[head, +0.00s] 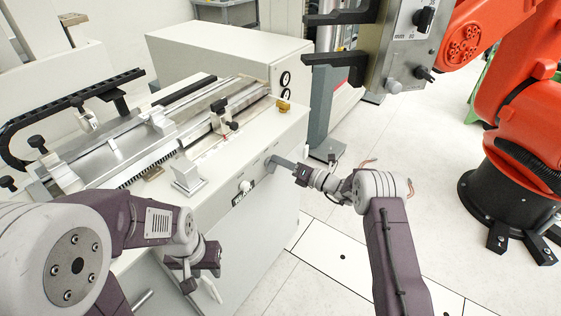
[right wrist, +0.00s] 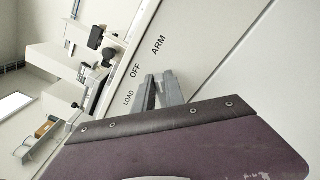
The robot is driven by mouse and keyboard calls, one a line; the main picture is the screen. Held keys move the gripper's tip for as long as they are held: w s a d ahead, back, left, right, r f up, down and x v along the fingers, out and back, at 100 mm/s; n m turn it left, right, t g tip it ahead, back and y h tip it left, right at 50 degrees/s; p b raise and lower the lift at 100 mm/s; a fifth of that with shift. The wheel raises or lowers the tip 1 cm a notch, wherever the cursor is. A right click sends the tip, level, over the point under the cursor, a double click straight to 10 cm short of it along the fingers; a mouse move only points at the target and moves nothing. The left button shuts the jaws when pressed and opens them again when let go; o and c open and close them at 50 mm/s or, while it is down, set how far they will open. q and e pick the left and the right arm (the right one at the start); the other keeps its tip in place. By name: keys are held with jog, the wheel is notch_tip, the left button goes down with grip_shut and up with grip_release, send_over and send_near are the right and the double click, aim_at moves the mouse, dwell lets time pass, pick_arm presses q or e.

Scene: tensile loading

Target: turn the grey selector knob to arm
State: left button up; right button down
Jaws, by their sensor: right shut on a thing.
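The grey selector knob (head: 269,165) is on the front panel of the white machine, mostly hidden by my right gripper. My right gripper (head: 277,161) reaches it from the right and is shut on it. In the right wrist view the grey fingertips (right wrist: 160,84) are against the panel beside the printed words LOAD, OFF and ARM (right wrist: 159,45). The knob's pointing direction is hidden there. My left gripper (head: 199,285) hangs low in front of the machine, apart from the knob; its jaw gap is unclear.
A pale round knob (head: 245,186) with a black label is left of the grey knob. The machine's top (head: 215,150) carries rails and clamps. An orange robot arm (head: 520,110) and a grey tool head with black prongs (head: 400,45) stand at right. Floor (head: 320,275) is open.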

jog(key=shift+f, duration=0.1)
jog(key=c, duration=1.4)
grip_release()
jog(key=shift+d, duration=0.1)
jog(key=v, duration=0.9)
